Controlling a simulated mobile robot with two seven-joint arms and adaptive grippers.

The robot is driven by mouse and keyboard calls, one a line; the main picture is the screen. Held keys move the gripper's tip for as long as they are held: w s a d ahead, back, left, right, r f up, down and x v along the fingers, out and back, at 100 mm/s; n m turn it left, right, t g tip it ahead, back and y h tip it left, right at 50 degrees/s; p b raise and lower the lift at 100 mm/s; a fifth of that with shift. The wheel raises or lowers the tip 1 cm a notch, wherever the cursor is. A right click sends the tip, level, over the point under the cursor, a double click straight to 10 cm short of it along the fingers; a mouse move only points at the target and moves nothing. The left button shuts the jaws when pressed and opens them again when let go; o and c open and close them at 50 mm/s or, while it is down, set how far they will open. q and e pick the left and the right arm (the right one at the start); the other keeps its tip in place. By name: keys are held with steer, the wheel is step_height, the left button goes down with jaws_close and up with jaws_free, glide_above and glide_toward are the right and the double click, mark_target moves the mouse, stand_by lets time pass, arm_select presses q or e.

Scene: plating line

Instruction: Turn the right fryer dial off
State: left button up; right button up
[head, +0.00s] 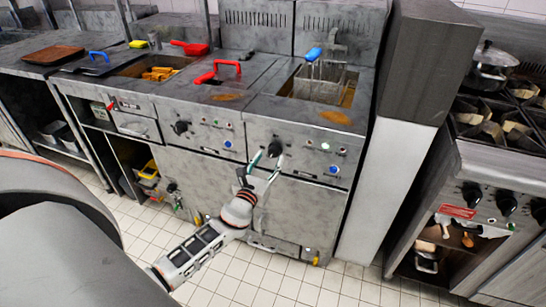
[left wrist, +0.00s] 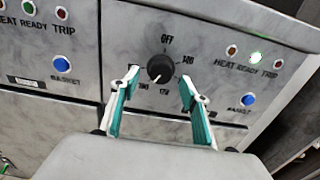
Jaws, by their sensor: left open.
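The right fryer dial (head: 275,148) is a round black knob on the grey front panel of the right fryer (head: 312,150). In the left wrist view the dial (left wrist: 160,68) has OFF printed above it and numbers around it. A pale mark shows on its lower part; the exact setting is too small to read. My left gripper (head: 262,164) is in front of the panel at the dial. In the left wrist view its green-lined fingers (left wrist: 159,80) are open, one on each side of the dial, with visible gaps. My right gripper is not in view.
The left fryer's dial (head: 181,127) is to the left. A wire basket (head: 320,84) sits in the right fryer. A stove (head: 500,165) stands at right.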

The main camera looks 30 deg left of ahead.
mark_target(273, 154)
arm_select(q)
steer(key=shift+x, duration=1.1)
steer(key=shift+w, duration=0.55)
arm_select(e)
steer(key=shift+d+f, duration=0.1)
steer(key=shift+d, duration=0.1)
arm_select(q)
steer(key=c, duration=1.1)
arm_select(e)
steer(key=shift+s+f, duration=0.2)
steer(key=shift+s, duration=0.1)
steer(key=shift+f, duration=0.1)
